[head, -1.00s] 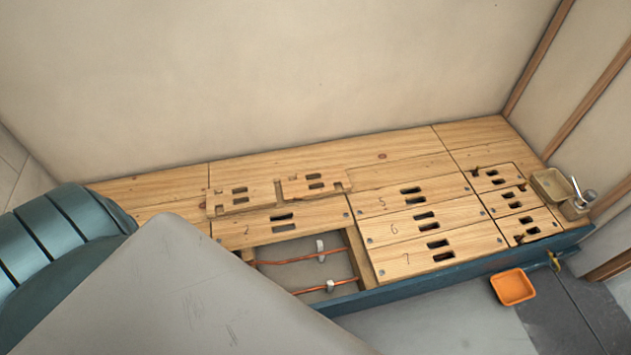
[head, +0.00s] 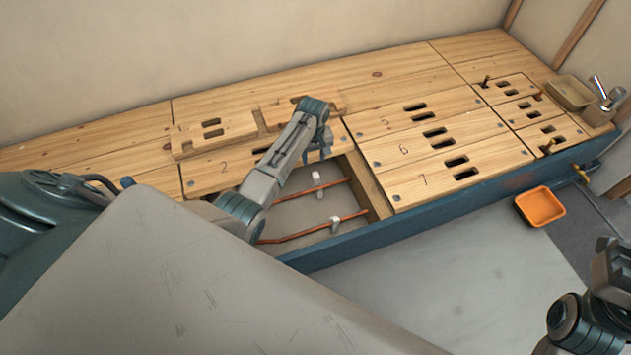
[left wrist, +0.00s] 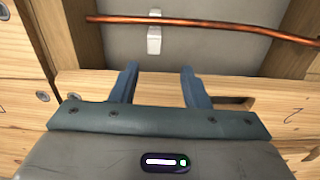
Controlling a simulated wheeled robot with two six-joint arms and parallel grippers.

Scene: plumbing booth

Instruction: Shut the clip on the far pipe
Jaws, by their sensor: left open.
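Two copper pipes run through the floor opening in the head view. The far pipe (head: 338,183) carries a small white clip (head: 317,184). In the left wrist view the far pipe (left wrist: 225,24) crosses the top, with the white clip (left wrist: 154,40) on it; I cannot tell how far its top is closed. My left gripper (head: 319,155) is open and empty beside the opening's far edge, just behind the far pipe. In the left wrist view its fingers (left wrist: 158,72) are above a plank, apart from the clip and roughly in line with it. My right gripper (head: 608,248) is partly visible at the lower right.
The near pipe (head: 290,237) carries another white clip (head: 335,224). Two slotted boards, one being this left board (head: 215,133), lie loose on the planks behind.

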